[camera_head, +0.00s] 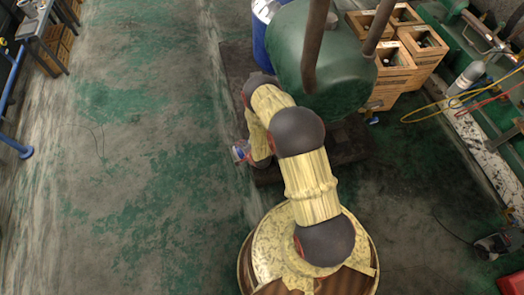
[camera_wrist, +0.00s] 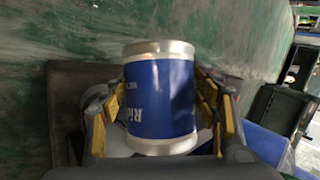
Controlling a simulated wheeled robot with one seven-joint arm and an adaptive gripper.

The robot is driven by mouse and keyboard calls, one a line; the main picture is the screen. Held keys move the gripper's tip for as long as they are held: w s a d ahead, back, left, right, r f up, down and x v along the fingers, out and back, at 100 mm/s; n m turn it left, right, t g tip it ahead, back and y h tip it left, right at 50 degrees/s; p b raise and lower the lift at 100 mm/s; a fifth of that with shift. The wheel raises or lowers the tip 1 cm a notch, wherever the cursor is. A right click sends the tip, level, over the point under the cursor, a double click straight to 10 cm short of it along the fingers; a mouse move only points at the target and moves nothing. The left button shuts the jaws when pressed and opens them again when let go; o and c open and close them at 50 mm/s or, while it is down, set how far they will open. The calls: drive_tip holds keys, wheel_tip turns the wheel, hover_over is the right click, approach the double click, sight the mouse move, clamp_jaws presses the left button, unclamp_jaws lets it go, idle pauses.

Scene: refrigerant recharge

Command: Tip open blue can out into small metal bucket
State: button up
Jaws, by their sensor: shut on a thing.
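A blue can (camera_wrist: 162,95) with silver rims and white lettering sits between the yellow-padded fingers of my gripper (camera_wrist: 165,112) in the wrist view. My gripper is shut on it. The lettering looks upside down there. The can's opening and contents cannot be made out. In the head view a small blue and white patch, seemingly the can (camera_head: 239,153), shows at the left of my arm, above the floor; my gripper is mostly hidden by the arm. I cannot make out the small metal bucket in either view.
A large green tank (camera_head: 322,62) stands just beyond my arm, with a blue drum (camera_head: 260,42) behind it. Wooden crates (camera_head: 424,52) are stacked at the back right. A yellow hose (camera_head: 430,117) lies at right. Open floor (camera_head: 130,170) spreads to the left.

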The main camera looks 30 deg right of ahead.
drive_tip(key=shift+s+d+f+m+t+y+b, duration=0.1)
drive_tip(key=shift+s+d+m+t+y+b, duration=0.1)
drive_tip(key=shift+d+y, duration=0.25)
drive_tip(key=shift+s+d+m+t+y+b, duration=0.1)
drive_tip(key=shift+d+m+y, duration=0.1)
drive_tip(key=shift+d+y, duration=0.25)
idle(0.8)
drive_tip(key=shift+s+d+r+m+t+y, duration=0.15)
drive_tip(key=shift+d+r+m+t+y, duration=0.45)
drive_tip(key=shift+r+y, duration=0.5)
idle(1.4)
drive_tip(key=shift+f, duration=0.15)
drive_tip(key=shift+a+f+n+g+h, duration=0.3)
drive_tip(key=shift+a+f+g+h, duration=0.1)
drive_tip(key=shift+a+h, duration=0.1)
drive_tip(key=shift+w+a+f+n+g+h, duration=0.3)
drive_tip(key=shift+f+n+h, duration=0.15)
drive_tip(key=shift+h, duration=0.35)
drive_tip(key=shift+a, duration=0.2)
drive_tip(key=shift+h, duration=0.3)
